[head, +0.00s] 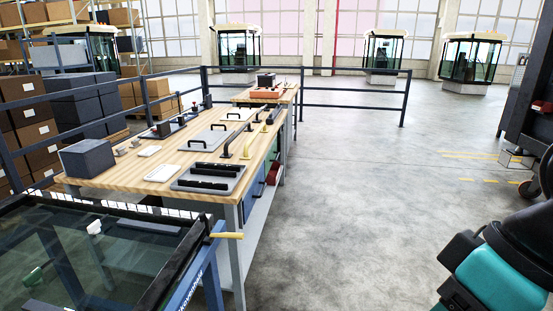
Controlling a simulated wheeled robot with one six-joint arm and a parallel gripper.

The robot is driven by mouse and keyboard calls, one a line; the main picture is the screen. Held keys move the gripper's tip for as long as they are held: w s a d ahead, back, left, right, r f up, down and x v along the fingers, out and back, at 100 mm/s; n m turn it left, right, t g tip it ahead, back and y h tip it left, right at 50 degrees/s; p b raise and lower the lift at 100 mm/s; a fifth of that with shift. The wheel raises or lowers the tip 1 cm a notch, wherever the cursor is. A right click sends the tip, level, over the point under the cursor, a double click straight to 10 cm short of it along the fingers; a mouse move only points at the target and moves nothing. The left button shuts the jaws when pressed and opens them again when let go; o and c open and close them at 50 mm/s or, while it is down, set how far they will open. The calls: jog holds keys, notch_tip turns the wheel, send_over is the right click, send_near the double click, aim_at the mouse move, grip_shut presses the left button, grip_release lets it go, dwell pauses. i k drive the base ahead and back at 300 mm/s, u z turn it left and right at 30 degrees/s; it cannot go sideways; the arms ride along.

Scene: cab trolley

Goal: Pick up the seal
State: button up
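In the head view, two long black strips lie side by side on a flat grey plate (238,185) near the front right edge of the wooden workbench (135,172). The rear black strip (216,168) and the front black strip (208,184) look like possible seals, but I cannot tell for certain which thing is the seal. Nothing of mine touches them. Part of my arm, teal and black, shows at the lower right, well apart from the bench. My gripper is not in view.
A glass-topped trolley frame (185,258) stands at the front left, close to the bench. A dark grey box (87,157) and handled plates (208,139) stand on the bench. Railings (350,89) run behind. The floor right of the bench (340,200) is clear.

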aim_at(195, 171)
jog(key=z, duration=0.35)
jog(key=i, duration=1.8)
jog(key=u, duration=0.35)
jog(key=i, duration=0.9)
jog(key=u, duration=1.45)
jog(key=i, duration=0.75)
jog(key=u, duration=0.65)
